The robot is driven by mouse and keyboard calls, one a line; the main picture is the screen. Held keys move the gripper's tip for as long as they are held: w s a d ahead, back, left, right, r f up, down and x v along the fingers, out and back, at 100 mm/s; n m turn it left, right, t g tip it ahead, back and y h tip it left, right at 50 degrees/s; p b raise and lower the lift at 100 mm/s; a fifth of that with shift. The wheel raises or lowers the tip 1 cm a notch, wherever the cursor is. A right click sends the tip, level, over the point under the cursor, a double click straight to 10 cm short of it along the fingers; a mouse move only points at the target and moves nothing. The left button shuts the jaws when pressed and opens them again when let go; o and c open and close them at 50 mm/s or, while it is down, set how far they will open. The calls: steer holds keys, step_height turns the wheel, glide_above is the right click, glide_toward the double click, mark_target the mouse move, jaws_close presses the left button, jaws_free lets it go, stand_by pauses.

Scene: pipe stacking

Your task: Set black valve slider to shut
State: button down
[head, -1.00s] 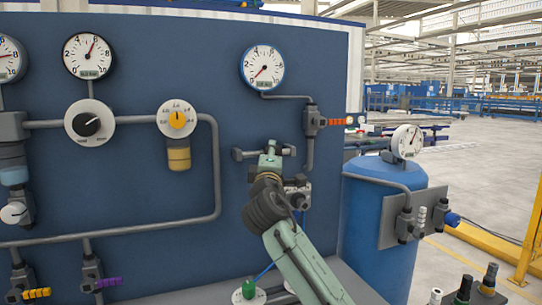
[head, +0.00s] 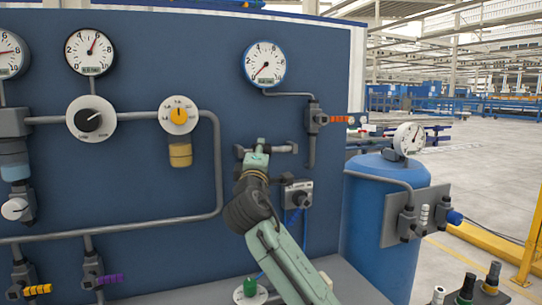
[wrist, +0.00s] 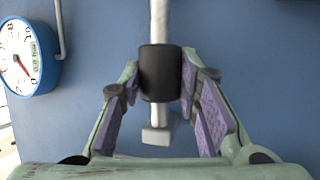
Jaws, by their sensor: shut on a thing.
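The black valve slider (wrist: 161,73) is a dark sleeve around a light grey pipe (wrist: 159,22) in the wrist view. My gripper (wrist: 161,82) is shut on it, with a purple-padded finger at each side. The sleeve sits near one end of the pipe, a short stretch away from a grey end block (wrist: 157,136). In the head view the horizontal valve pipe (head: 284,149) shows to the right of my gripper (head: 256,160). There the slider is hidden behind my gripper and wrist.
A blue-rimmed gauge (head: 264,65) hangs above on the blue panel (head: 235,115). A grey box (head: 297,192) with blue hoses is just right of my wrist. An orange-handled valve (head: 318,119) is up to the right. A blue tank (head: 375,230) stands further right.

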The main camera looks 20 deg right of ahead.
steer(key=shift+a, duration=0.25)
steer(key=c, duration=1.4)
jaws_free()
steer(key=shift+a, duration=0.15)
steer(key=shift+o, duration=1.1)
steer(key=shift+d, duration=0.2)
steer(key=v, duration=1.2)
steer(key=shift+f, duration=0.1)
